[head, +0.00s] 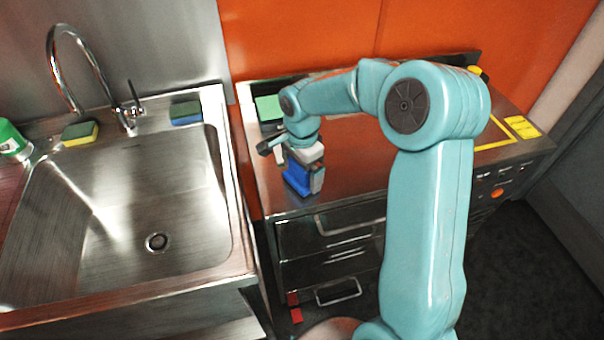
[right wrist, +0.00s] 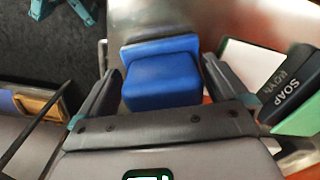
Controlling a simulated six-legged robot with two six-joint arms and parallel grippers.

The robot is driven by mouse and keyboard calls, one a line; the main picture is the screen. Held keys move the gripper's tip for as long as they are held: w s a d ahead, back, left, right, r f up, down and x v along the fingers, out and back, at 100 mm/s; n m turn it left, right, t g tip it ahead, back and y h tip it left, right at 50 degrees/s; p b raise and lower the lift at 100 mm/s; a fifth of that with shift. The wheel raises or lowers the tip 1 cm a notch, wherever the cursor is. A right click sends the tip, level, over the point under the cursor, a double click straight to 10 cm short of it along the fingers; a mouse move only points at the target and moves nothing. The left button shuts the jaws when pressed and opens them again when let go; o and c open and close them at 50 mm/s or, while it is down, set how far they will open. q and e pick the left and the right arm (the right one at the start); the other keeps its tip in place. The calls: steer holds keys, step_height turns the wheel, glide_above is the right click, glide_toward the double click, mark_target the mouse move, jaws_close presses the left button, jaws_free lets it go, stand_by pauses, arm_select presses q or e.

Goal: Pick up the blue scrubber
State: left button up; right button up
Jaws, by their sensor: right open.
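The blue scrubber (head: 296,179) is a blue block near the front left edge of the steel counter (head: 345,184). It also shows in the right wrist view (right wrist: 162,80), between the two fingers. My right gripper (head: 306,176) is over the scrubber and points down, with its fingers open on either side. In the right wrist view a gap shows between the scrubber and each finger. The gripper hides part of the scrubber in the head view. My left gripper is not in view.
The sink (head: 130,220) is left of the counter. A blue-green sponge (head: 186,112) and a yellow-green sponge (head: 80,133) sit on its back rim, near the tap (head: 75,70).

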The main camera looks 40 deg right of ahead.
steer(key=shift+w+f, duration=0.1)
steer(key=shift+w, duration=0.05)
steer(key=c, duration=0.8)
steer(key=shift+c, duration=0.3)
step_height(320, 180, up, 20)
steer(key=shift+p, duration=0.45)
